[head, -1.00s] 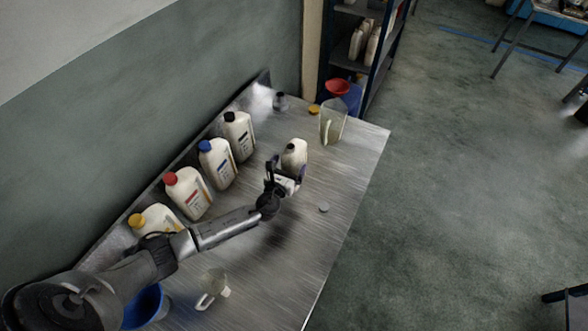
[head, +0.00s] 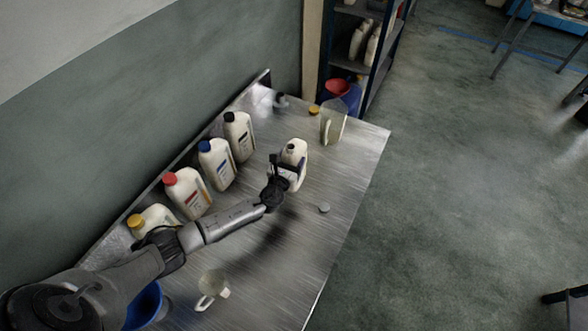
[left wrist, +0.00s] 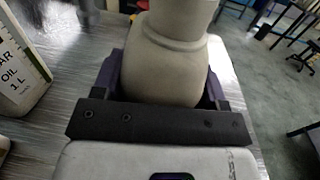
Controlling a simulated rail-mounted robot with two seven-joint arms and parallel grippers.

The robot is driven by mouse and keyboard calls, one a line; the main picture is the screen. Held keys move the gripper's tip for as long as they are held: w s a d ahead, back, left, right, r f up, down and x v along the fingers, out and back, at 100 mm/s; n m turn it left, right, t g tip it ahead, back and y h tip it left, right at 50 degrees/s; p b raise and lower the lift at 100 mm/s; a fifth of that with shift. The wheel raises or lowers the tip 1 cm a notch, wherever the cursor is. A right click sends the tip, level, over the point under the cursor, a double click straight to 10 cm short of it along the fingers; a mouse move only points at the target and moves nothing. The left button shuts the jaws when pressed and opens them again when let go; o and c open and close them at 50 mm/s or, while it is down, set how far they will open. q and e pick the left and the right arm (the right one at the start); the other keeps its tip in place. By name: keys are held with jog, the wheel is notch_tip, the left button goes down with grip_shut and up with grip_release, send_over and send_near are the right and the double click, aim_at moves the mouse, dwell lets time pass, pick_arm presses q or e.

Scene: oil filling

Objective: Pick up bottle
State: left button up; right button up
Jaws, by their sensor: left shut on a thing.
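A white bottle without a visible coloured cap (head: 295,153) is upright at the middle of the metal table. My left gripper (head: 289,172) is around it from the near side, and its fingers are shut on it. In the left wrist view the bottle (left wrist: 168,65) fills the space between the two dark fingers of the gripper (left wrist: 165,85). Its lower part is hidden behind the gripper. I cannot tell whether its base touches the table. My right gripper is not in view.
Several capped bottles stand along the wall, with black (head: 238,135), blue (head: 217,165), red (head: 188,194) and yellow (head: 152,221) caps. A clear jug (head: 333,122) stands beyond the held bottle. A small cup (head: 213,287) and blue funnel (head: 143,305) are near.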

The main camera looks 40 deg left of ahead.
aim_at(288, 158)
pick_arm(q)
grip_shut()
jog(key=shift+r, duration=0.1)
dwell(0.3)
jog(key=shift+r, duration=0.2)
jog(key=shift+r+p, duration=0.85)
jog(key=shift+r, duration=1)
jog(key=d+r+p, duration=0.1)
jog(key=d+r, duration=0.2)
jog(key=d, duration=0.2)
jog(key=s+d+r+p, duration=0.1)
jog(key=d+r, duration=0.2)
jog(key=d, duration=0.3)
jog(key=shift+d+r, duration=0.2)
jog(key=shift+r, duration=0.2)
jog(key=shift+s+d+r, duration=0.1)
jog(key=shift+s, duration=0.05)
